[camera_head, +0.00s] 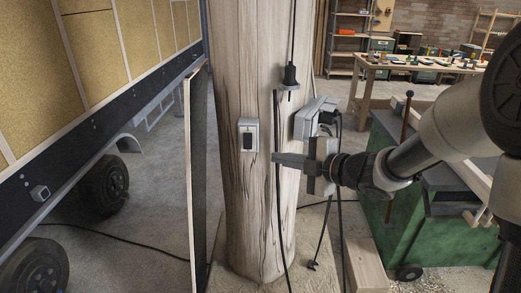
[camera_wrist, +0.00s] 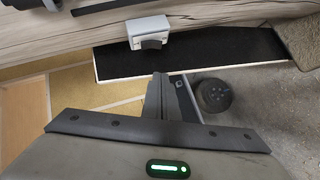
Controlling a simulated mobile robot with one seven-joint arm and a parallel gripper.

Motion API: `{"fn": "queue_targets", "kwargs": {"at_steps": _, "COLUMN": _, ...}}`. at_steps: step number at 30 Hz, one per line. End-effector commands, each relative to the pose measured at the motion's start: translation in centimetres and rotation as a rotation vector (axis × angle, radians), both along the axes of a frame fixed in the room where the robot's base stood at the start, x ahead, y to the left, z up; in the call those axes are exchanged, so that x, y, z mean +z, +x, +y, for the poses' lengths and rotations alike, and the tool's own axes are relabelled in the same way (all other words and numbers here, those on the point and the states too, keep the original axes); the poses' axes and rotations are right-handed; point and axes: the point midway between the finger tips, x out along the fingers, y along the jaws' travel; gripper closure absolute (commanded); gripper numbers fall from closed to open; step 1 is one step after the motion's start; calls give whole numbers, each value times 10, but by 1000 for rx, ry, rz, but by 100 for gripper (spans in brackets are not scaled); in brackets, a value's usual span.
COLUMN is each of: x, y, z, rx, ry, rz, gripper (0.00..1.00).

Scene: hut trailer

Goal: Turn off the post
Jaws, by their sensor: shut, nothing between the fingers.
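The wooden post (camera_head: 258,215) stands upright in the middle of the head view. A light grey switch box with a dark rocker (camera_head: 248,136) is on its front face. In the wrist view the post (camera_wrist: 75,42) lies across the top, and the switch box (camera_wrist: 149,24) with its dark rocker sits above my fingertips. My gripper (camera_head: 276,159) is shut and empty, pointing left in front of the post. Its fingertips are to the right of the switch box and slightly lower, apart from it. They also show in the wrist view (camera_wrist: 160,78). Whether the rocker is on or off I cannot tell.
A larger grey box (camera_head: 309,117) with plugs and cables is on the post's right side. A black cable (camera_head: 278,205) hangs down the front. A dark panel (camera_head: 199,165) leans left of the post, beside the trailer (camera_head: 100,110). A green cart (camera_head: 432,215) stands right.

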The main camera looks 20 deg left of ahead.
Motion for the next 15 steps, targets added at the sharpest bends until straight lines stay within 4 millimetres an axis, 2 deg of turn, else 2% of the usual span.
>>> {"fn": "queue_targets", "kwargs": {"at_steps": 8, "x": -2, "y": 4, "z": 6, "rx": -2, "ry": 1, "rz": 2, "gripper": 100}}
{"fn": "queue_targets", "kwargs": {"at_steps": 15, "x": -14, "y": 22, "z": 42, "rx": 0, "ry": 1, "rz": 4, "gripper": 100}}
